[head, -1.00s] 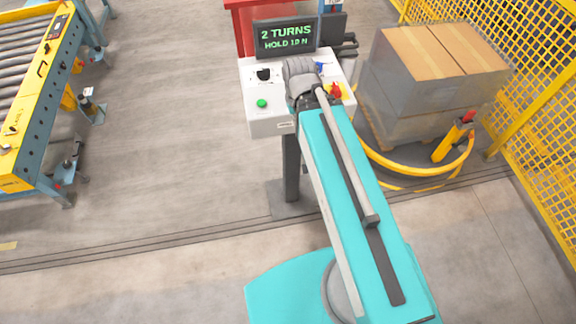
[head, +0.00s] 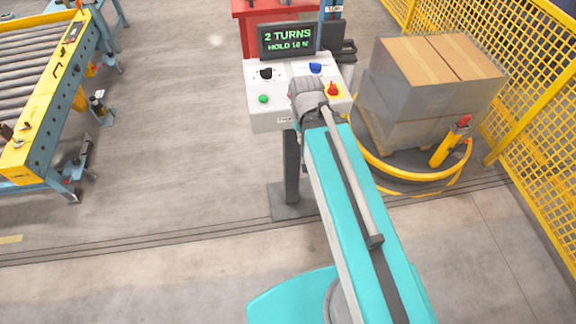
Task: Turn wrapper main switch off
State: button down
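The control box (head: 262,124) stands on a dark post. A red rotary handle on a yellow plate (head: 333,89), which looks like the main switch, sits at its right side. Its exact turn position is too small to read. A black knob (head: 265,73), a blue knob (head: 315,68) and a green button (head: 263,98) are also on the panel. My grey wrist covers the middle of the panel, just left of the red handle. My gripper's fingers are hidden behind the wrist, so their opening and any contact do not show.
A display (head: 287,41) reading "2 TURNS" stands behind the panel. Wrapped cartons (head: 418,95) stand on a pallet at the right, inside a yellow ring (head: 400,175), beside a yellow mesh fence (head: 540,110). A roller conveyor (head: 40,130) is at the left. The floor between is clear.

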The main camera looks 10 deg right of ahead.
aim_at(333, 91)
jog(key=k, duration=0.4)
jog(key=z, duration=0.1)
jog(key=i, duration=0.9)
jog(key=z, duration=0.9)
